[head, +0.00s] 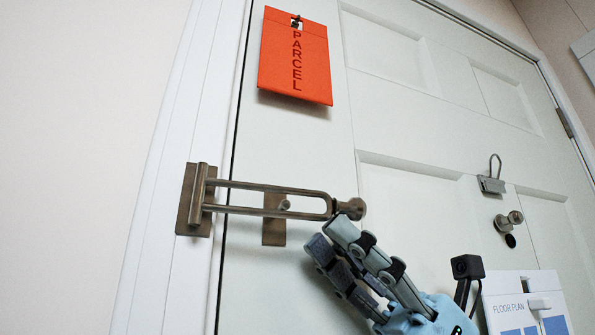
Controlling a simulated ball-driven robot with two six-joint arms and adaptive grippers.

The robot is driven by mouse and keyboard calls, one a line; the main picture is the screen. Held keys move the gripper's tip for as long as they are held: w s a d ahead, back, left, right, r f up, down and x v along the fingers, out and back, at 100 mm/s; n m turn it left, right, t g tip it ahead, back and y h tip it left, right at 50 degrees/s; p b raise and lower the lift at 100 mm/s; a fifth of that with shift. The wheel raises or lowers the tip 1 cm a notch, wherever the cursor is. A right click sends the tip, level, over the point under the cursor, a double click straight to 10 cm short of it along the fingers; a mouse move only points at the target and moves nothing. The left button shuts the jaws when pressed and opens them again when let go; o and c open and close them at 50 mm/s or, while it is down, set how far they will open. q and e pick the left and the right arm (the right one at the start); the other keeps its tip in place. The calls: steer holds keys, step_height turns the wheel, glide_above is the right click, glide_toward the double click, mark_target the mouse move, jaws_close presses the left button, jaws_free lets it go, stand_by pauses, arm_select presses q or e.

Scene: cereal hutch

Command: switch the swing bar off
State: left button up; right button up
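The swing bar (265,197) is a bronze U-shaped loop hinged on a plate (195,200) on the white door frame. It lies across the gap and over the door, around a small stud on a door plate (274,230). A round knob (353,209) ends the loop at the right. My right gripper (333,240) is just below the knob, its fingertips close to it; I cannot tell whether they touch. Its fingers show side by side, and how far apart they are is unclear. My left gripper is not in view.
The white panelled door (410,190) looks shut. An orange PARCEL tag (296,58) hangs above the bar. A padlock-like fitting (491,182) and a door knob (509,220) are at the right. A floor plan sheet (522,308) is at the lower right. The wall at left is bare.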

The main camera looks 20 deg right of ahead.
mark_target(291, 187)
steer(key=p+x, duration=0.2)
steer(key=x, duration=0.3)
steer(key=shift+r, duration=0.15)
steer(key=shift+a+r+p, duration=0.3)
steer(key=shift+a+p, duration=0.05)
steer(key=shift+p, duration=0.2)
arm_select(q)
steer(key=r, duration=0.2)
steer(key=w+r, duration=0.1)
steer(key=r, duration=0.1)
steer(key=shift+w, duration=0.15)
arm_select(e)
steer(key=shift+a, duration=0.1)
jaws_close()
